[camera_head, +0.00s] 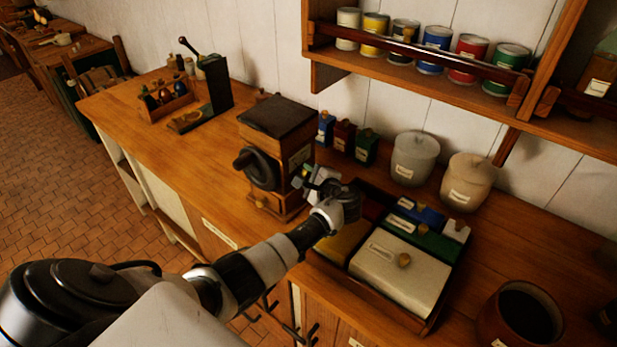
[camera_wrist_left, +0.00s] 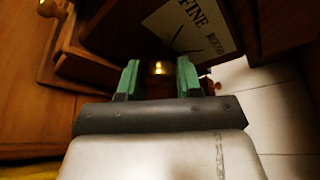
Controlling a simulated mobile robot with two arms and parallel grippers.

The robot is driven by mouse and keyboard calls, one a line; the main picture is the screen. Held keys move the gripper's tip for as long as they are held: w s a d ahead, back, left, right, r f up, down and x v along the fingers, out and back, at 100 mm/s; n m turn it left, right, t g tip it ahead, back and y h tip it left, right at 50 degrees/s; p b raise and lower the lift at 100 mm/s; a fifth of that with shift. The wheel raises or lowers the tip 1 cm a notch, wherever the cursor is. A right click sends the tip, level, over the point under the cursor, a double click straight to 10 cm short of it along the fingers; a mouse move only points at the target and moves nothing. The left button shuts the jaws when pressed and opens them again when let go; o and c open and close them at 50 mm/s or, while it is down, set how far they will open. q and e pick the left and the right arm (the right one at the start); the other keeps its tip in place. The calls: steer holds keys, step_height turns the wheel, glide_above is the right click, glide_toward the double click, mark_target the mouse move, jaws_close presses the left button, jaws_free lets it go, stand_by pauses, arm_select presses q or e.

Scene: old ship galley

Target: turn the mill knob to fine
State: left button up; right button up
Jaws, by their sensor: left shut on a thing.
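The mill (camera_head: 276,130) is a dark wooden box with a black top and a round black wheel on its front. It stands on the wooden counter left of the tray box. My left gripper (camera_head: 308,178) is at the mill's right side. In the left wrist view, the green fingertips of my left gripper (camera_wrist_left: 159,80) are shut on a small brass knob (camera_wrist_left: 159,68). A pale dial label (camera_wrist_left: 190,25) beside it reads FINE, with another partly legible word and dark lines. The knob is hidden in the head view. My right gripper is not in view.
A compartment box (camera_head: 425,325) with colored lids is close to the right of my left arm. Small tins (camera_head: 344,135) and two lidded crocks (camera_head: 415,158) stand behind. A shelf (camera_head: 440,75) with paint-like cans hangs above. The counter (camera_head: 190,150) left of the mill is partly clear.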

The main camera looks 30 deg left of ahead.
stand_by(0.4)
arm_select(q)
steer(key=o, duration=0.9)
